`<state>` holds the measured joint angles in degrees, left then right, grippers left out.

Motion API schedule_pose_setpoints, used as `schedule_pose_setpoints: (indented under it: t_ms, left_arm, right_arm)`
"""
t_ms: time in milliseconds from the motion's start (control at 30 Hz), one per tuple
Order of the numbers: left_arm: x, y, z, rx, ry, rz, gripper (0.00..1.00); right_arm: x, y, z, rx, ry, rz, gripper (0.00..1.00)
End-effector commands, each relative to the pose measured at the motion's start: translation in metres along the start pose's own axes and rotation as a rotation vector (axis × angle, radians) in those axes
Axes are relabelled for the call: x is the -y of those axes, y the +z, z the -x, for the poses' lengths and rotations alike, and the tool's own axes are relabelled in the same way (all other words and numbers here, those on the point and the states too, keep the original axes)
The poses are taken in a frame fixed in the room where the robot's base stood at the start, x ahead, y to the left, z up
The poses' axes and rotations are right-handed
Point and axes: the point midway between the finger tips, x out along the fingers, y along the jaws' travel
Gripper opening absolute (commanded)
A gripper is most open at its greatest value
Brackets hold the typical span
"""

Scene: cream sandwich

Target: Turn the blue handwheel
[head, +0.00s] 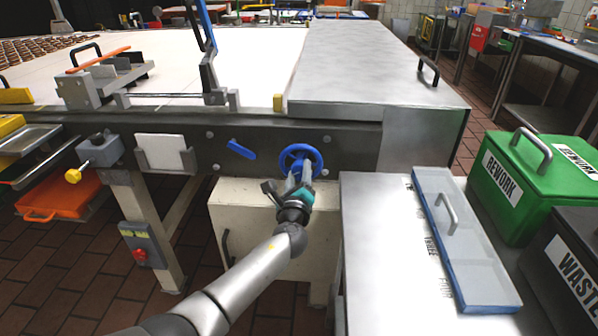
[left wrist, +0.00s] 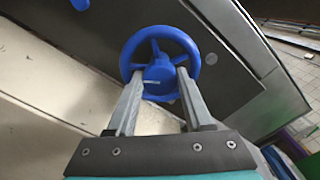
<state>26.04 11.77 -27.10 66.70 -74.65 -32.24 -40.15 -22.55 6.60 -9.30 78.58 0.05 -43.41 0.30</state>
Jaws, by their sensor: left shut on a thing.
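The blue handwheel (head: 301,158) is mounted on the dark side rail of the conveyor, near the middle of the head view. In the left wrist view the handwheel (left wrist: 160,36) shows its rim, spokes and hub. My left gripper (head: 300,172) reaches up to it from below. In the left wrist view the two fingers of my left gripper (left wrist: 160,82) stand one on each side of the blue hub and are shut on it. The lower part of the rim is partly hidden by the fingers. My right gripper is not in view.
A blue lever (head: 241,149) sits on the rail left of the wheel. A cream cabinet (head: 250,225) stands below. A steel table (head: 385,270) with a blue-edged lidded tray (head: 462,240) is at the right, beside a green rework bin (head: 530,180).

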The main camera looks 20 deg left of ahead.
Motion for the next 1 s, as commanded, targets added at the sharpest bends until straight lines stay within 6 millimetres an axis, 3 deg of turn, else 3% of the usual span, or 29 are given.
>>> schedule_pose_setpoints:
  t_ms: [533,567,800,1000]
  left_arm:
    - [-0.0007,-0.0002,0.0002,0.0,0.001,-0.029,0.0]
    - [-0.0007,-0.0002,0.0002,0.0,0.001,-0.029,0.53]
    - [-0.0005,-0.0001,0.0001,0.0,0.0,-0.028,0.8]
    - [-0.0002,0.0,0.0,0.0,0.0,-0.027,0.81]
  right_arm:
    - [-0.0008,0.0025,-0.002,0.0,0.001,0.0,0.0]
    - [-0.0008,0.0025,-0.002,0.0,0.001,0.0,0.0]
    - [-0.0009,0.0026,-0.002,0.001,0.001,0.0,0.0]
    - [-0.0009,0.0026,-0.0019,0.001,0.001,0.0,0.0]
